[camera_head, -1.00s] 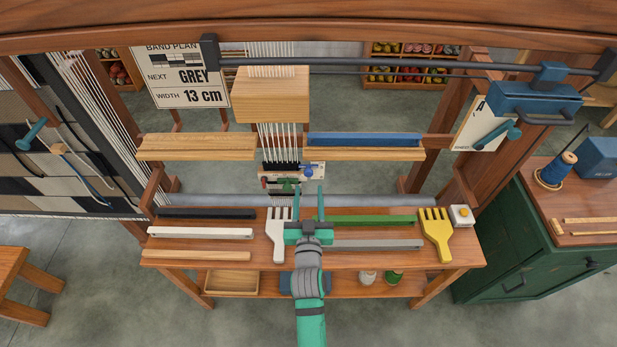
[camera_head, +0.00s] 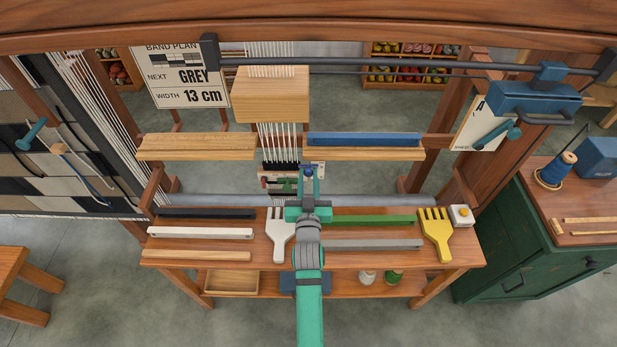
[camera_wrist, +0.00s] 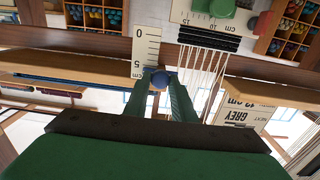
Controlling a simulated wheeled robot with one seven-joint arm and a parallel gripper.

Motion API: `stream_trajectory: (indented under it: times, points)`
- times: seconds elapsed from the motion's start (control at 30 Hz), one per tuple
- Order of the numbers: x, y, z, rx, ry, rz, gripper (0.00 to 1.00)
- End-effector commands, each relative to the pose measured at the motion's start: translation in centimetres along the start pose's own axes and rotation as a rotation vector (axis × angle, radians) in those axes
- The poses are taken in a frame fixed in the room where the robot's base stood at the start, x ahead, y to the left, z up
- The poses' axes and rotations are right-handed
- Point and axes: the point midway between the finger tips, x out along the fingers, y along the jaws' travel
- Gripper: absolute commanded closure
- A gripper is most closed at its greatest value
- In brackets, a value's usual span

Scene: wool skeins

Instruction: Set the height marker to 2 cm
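The height marker is a small blue knob (camera_wrist: 159,79) at the lower end of a white upright scale (camera_wrist: 146,47) printed 0 and 5 in the wrist view. The knob stands out in front of the scale, so I cannot read its exact value. My gripper (camera_head: 308,172) is at the knob in the head view. In the wrist view its two green fingers (camera_wrist: 160,84) lie one on each side of the knob and appear closed on it. In the head view, the fingers and arm hide most of the scale and knob.
A second scale (camera_wrist: 203,18), marked in cm with a green piece above it, lies close by. Warp threads (camera_head: 279,142) hang behind. The bench below holds a white comb (camera_head: 278,235), a yellow comb (camera_head: 436,232) and several bars. A blue bar (camera_head: 364,139) lies to the right.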

Motion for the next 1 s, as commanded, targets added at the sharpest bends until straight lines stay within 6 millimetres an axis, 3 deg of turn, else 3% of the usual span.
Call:
stream_trajectory:
  times: [0.2,0.5,0.77,0.8,0.83,1.0]
  points:
    - [0.0,0.1,0.3,-0.001,-0.001,0.002,1.00]
    - [0.0,0.2,4.1,-0.001,-0.002,0.002,1.00]
    - [0.0,0.2,4.1,0.000,-0.001,0.002,1.00]
    - [0.0,0.2,4.1,0.000,-0.001,0.002,0.70]
    - [0.0,0.2,4.1,0.000,-0.001,0.002,0.63]
    - [0.0,0.1,4.0,0.000,0.000,0.001,0.59]
